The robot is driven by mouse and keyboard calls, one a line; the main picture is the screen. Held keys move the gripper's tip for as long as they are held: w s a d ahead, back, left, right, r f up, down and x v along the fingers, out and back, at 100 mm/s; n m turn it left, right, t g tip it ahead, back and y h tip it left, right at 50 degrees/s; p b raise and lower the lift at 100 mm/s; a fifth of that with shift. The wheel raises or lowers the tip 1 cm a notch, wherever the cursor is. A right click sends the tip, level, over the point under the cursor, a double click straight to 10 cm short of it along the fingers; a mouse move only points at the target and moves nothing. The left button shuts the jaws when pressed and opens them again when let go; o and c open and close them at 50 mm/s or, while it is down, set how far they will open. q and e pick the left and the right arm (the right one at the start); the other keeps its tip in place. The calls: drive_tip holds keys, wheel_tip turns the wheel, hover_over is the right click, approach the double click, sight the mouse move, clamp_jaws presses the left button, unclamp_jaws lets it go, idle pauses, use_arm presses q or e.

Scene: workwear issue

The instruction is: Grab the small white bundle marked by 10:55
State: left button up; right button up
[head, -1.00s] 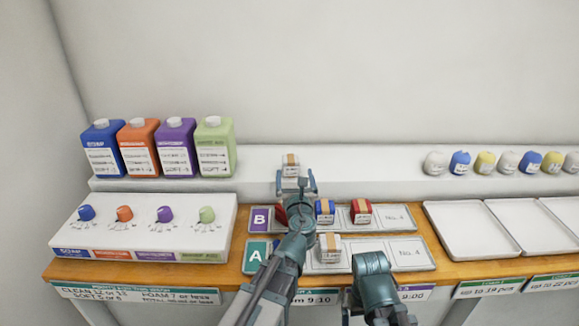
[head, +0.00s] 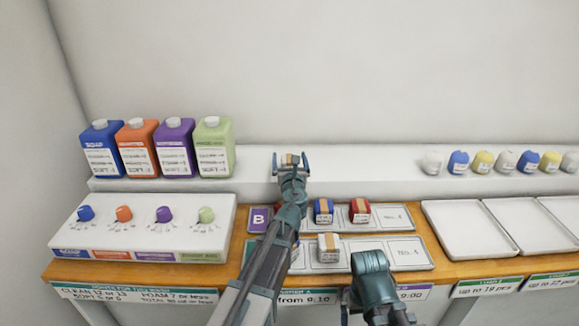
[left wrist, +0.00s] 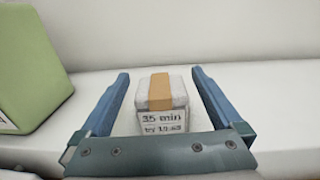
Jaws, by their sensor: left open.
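A small white bundle (head: 290,159) with a tan band stands on the raised back shelf. In the left wrist view the bundle (left wrist: 163,104) shows a label reading "35 min" and a "by" time too blurred to read surely. My left gripper (head: 291,161) is open, with one finger on each side of the bundle. In the left wrist view the gripper (left wrist: 160,85) shows gaps between both fingers and the bundle. Another white bundle (head: 328,247) with a tan band lies on the front mat.
Blue, orange, purple and green bottles (head: 157,152) stand left on the shelf. A blue bundle (head: 323,211) and a red one (head: 359,211) sit on mat B (head: 395,217). Small rolls (head: 483,161) line the shelf's right, above empty trays (head: 465,230).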

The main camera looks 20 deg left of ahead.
use_arm(q)
drive_tip(key=c, duration=1.4)
drive_tip(key=shift+r, duration=0.1)
